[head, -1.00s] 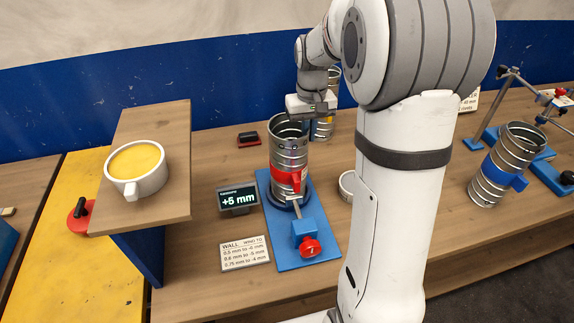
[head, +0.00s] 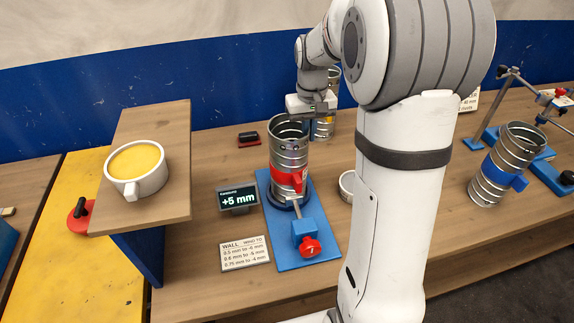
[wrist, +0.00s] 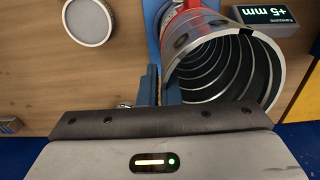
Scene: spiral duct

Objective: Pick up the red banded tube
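The red banded tube (head: 290,154) is a ribbed metal spiral duct standing upright on a blue base plate (head: 308,247). Its red band (head: 287,180) sits low, beside a blue block with a red knob (head: 310,246). My gripper (head: 319,112) is at the tube's back right rim in the head view. In the wrist view the tube's open mouth (wrist: 228,68) faces the camera, and two narrow dark fingers (wrist: 160,88) stand close together at its left wall. A small gap shows between them. Whether they grip the wall is unclear.
A display (head: 238,198) reads +5 mm, with a wall-thickness card (head: 245,253) in front. A mug (head: 137,171) stands on a raised board at left. A round lid-like item (head: 347,187) lies right of the tube. Another tube stands behind.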

